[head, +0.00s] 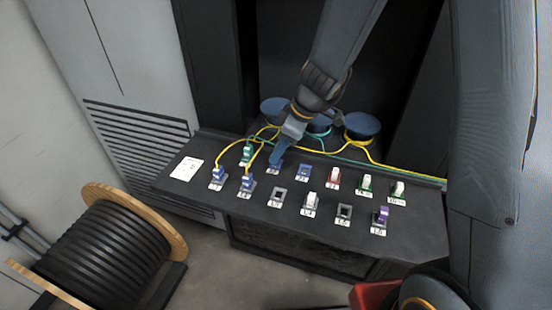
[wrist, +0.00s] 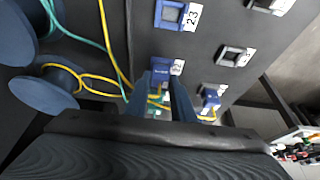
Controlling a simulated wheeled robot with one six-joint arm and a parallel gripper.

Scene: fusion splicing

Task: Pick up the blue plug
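My gripper (wrist: 163,82) points down over a blue holder (wrist: 177,68) in the back row. Its two fingers stand apart, with a gap between them. A blue part shows at the fingertips; I cannot tell whether it is a plug or only the holder.
The dark bench (head: 335,239) carries several labelled holders, with white, red, green and purple plugs. An empty blue holder (wrist: 172,14) is marked 23. Blue spools (head: 362,126) with yellow and green cables stand behind. A cable drum (head: 110,245) stands on the floor at left.

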